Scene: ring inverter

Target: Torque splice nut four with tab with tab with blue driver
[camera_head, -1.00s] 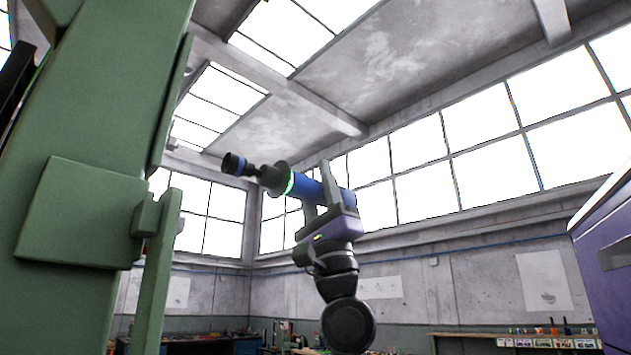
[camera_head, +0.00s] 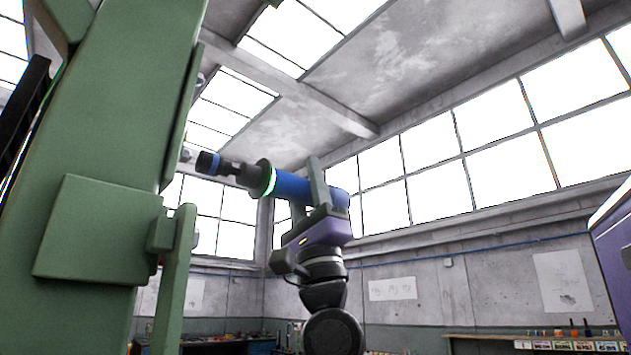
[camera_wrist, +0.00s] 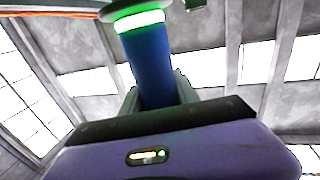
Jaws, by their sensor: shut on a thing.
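The blue driver (camera_head: 292,186) is held in my gripper (camera_head: 318,185), raised on my arm. It has a blue body, a glowing green ring and a dark nose with a blue-banded socket pointing left. The socket tip is close to the right edge of the tall green cabinet (camera_head: 110,130); I cannot tell whether it touches anything. A small pale knob-like part (camera_head: 187,155) shows at that edge beside the socket. I cannot tell whether it is a splice nut, and no tab is clear.
A green handle-like bar (camera_head: 178,275) sticks out from the cabinet's lower right. A purple box-like body (camera_head: 614,240) stands at the right edge. Workbenches with small items (camera_head: 570,343) line the far walls. The space right of my arm is open.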

